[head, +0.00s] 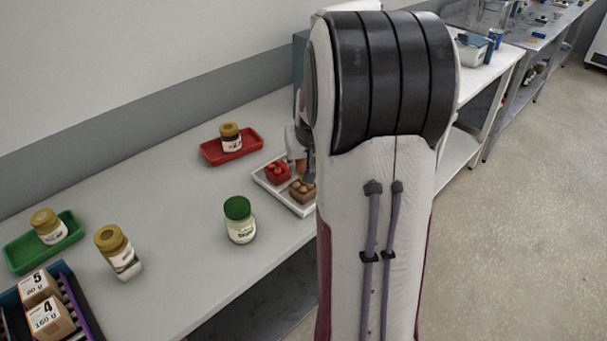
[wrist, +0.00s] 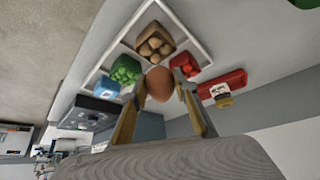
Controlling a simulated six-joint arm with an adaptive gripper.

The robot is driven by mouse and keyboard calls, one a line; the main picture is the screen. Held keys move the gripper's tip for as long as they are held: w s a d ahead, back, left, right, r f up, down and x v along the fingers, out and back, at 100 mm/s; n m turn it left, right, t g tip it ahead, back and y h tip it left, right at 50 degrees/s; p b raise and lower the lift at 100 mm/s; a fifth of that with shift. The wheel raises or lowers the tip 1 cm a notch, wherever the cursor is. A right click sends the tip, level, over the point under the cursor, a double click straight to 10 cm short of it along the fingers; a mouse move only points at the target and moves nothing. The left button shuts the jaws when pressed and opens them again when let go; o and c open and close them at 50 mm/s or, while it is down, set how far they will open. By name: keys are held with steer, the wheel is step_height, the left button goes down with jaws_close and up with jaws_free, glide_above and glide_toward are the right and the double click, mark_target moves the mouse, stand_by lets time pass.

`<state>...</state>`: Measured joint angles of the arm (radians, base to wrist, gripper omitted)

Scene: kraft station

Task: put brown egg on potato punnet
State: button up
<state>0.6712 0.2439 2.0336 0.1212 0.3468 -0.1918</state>
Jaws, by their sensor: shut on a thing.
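My gripper (wrist: 160,88) is shut on the brown egg (wrist: 159,80), which sits between the two fingertips in the wrist view. The potato punnet (wrist: 155,43), a brown box of round tan potatoes, is in the white tray (wrist: 203,52), just beyond the egg in the wrist view. The egg appears apart from the punnet, but the exact height is hard to tell. In the head view the potato punnet (head: 302,191) is at the tray's front corner. My arm hides most of the gripper and part of the tray there.
A red punnet (head: 278,173) adjoins the potato punnet; green (wrist: 126,70) and blue (wrist: 107,87) ones are also in the tray. A red tray (head: 214,152) with a jar lies behind. A green-lidded jar (head: 240,222) stands to the left. Bench between is clear.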

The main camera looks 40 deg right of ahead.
steer(key=shift+f, duration=1.85)
steer(key=shift+f, duration=0.15)
steer(key=o, duration=0.8)
steer(key=shift+o, duration=0.2)
steer(key=shift+r, duration=0.25)
steer(key=v, duration=1.2)
steer(key=shift+f, duration=0.1)
